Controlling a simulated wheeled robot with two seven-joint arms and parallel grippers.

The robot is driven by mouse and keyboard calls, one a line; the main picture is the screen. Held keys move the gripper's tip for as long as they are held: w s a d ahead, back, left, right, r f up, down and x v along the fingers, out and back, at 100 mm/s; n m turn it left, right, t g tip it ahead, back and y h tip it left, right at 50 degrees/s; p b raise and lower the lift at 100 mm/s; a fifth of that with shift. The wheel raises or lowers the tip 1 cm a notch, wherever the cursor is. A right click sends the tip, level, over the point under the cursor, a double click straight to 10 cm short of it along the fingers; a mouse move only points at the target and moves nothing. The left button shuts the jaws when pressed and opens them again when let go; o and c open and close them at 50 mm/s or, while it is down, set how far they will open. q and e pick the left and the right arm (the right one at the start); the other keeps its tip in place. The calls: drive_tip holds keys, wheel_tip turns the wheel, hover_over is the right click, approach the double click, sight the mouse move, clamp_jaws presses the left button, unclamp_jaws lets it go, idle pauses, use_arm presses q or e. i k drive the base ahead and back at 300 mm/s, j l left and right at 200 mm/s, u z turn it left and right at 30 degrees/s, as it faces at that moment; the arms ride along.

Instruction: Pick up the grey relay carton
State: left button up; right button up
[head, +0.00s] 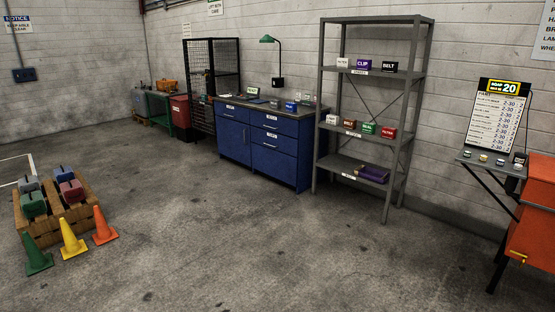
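No carton can be read for certain as the grey relay carton in the head view. A pale grey-white carton (333,119) stands at the left end of the middle board of the grey metal shelf (325,110); its label is too small to read. Another pale carton (342,62) stands at the left of the top board. A small greyish carton (306,100) sits toward the right end of the blue workbench top (262,108), beside a blue carton (290,106). Neither of my grippers is in view.
Shelf cartons include a purple one (363,64), a black one (389,66), a green one (368,128) and a red one (388,132). A purple bin (373,174) is low down. Cones (72,240) and a loaded pallet (52,234) stand left. The middle floor is clear.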

sight(274, 103)
drive_tip(key=i+u, duration=0.2)
drive_tip(key=i, duration=4.45)
